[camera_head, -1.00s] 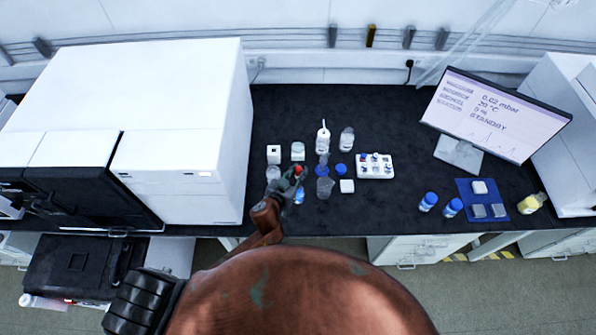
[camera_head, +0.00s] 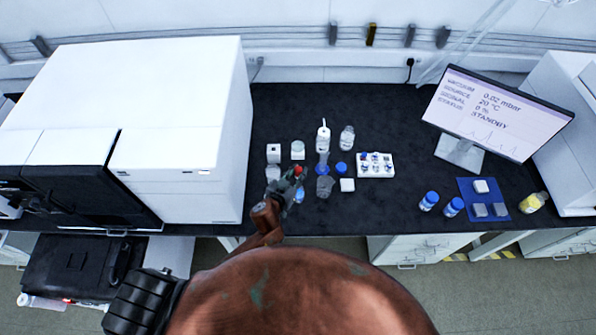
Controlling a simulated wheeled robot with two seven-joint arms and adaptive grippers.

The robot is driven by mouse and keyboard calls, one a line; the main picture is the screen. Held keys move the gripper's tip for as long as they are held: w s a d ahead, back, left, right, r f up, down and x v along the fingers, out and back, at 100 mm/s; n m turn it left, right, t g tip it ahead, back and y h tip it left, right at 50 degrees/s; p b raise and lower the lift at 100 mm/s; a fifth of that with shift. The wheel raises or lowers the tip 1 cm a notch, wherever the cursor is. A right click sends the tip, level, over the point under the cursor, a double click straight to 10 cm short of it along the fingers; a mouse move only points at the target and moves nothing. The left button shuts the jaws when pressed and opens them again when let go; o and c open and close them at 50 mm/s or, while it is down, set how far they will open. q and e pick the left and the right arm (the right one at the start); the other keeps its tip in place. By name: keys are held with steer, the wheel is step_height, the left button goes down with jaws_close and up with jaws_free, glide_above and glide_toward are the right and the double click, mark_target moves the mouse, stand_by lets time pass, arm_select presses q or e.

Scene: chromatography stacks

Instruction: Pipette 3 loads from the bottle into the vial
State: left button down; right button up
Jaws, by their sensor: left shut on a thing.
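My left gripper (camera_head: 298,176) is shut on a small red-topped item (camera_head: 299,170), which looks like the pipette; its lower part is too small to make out. The gripper is over the front part of the dark bench, left of a grey cup (camera_head: 325,187). A blue-capped bottle (camera_head: 299,196) is just below it in the picture, partly hidden. Behind stand a white spouted bottle (camera_head: 323,140) and a clear bottle (camera_head: 347,139). A white rack (camera_head: 388,171) holds several small blue-topped vials. I cannot tell which is the task's vial or bottle. My right gripper is not in view.
A clear cylinder with a blue base (camera_head: 322,168), a blue cap (camera_head: 341,169) and small white containers (camera_head: 273,153) crowd the gripper. A large white instrument (camera_head: 205,120) stands left. Blue-capped bottles (camera_head: 429,201) and a monitor (camera_head: 495,112) are right.

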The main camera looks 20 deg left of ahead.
mark_target(298, 169)
arm_select(q)
steer(key=shift+f+b, duration=3.55)
steer(key=shift+f, duration=1.05)
steer(key=c, duration=2.2)
jaws_free()
steer(key=shift+c, duration=0.3)
steer(key=shift+r, duration=0.1)
step_height(298, 169, up, 12)
steer(key=p, duration=1.2)
steer(key=shift+r, duration=0.2)
